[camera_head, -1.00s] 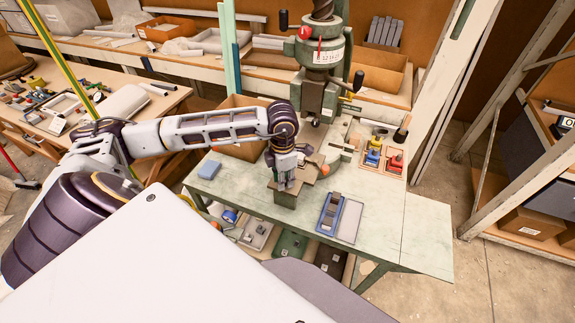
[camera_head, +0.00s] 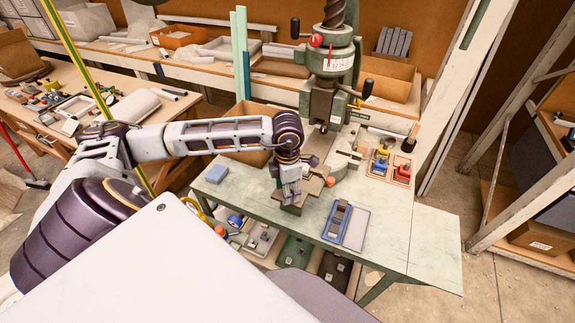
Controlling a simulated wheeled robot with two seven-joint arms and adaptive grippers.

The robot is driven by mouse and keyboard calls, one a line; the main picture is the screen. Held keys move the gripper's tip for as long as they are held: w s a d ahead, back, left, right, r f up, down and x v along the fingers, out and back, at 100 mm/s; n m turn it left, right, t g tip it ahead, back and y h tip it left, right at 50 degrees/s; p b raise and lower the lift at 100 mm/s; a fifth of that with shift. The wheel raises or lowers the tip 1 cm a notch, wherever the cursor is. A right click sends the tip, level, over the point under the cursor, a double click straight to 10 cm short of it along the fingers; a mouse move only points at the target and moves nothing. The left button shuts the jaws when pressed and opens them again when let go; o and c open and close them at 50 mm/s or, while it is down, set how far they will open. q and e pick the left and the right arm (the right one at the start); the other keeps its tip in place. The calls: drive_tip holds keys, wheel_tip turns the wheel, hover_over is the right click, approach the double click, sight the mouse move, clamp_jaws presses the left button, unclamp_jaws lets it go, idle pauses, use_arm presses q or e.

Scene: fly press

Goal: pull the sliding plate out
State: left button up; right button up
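The green fly press (camera_head: 331,58) stands at the back of the pale green bench (camera_head: 392,232), with its ram and screw above. The brownish sliding plate (camera_head: 313,187) lies in front of and below the ram. My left gripper (camera_head: 291,197) points down over the plate's near end, its fingertips at or very close to the plate. The gripper and wrist hide part of the plate, and I cannot tell whether the fingers grip it. My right gripper is not in view.
A blue block (camera_head: 217,173) lies left of my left gripper. Red, yellow and blue items sit in a wooden holder (camera_head: 391,168) farther right. The bench's front right is bare.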

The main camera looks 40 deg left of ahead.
use_arm(q)
wheel_tip(320, 180, up, 12)
idle(1.0)
idle(0.6)
